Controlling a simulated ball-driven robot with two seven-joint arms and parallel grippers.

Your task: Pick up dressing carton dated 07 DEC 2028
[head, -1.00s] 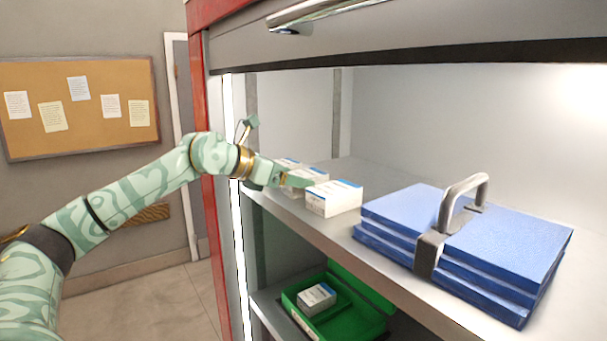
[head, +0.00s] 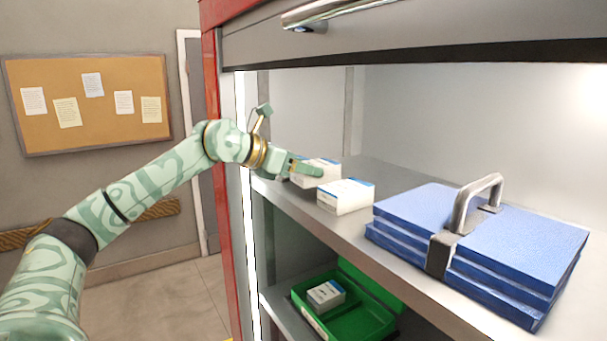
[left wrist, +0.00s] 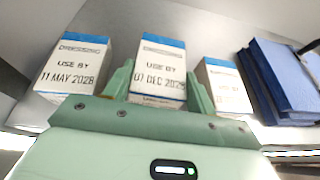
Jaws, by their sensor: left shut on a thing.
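My left gripper (head: 306,170) is shut on the middle white dressing carton (head: 325,164), at the front of the upper shelf. In the left wrist view this blue-topped carton (left wrist: 161,62) sits between the two fingers; its label reads USE BY and DEC 2028, with the day looking like 07. A carton marked 11 MAY 2028 (left wrist: 76,63) stands to its left in that view. Another carton (left wrist: 224,84) stands to its right, its date too small to read; it also shows in the head view (head: 346,197). My right gripper is not in view.
A strapped stack of blue slabs with a grey handle (head: 480,235) lies on the shelf (head: 357,224) to the right. Below, a green bin (head: 365,316) holds a white carton (head: 326,295). The raised cabinet door (head: 400,35) hangs above. The back of the shelf is clear.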

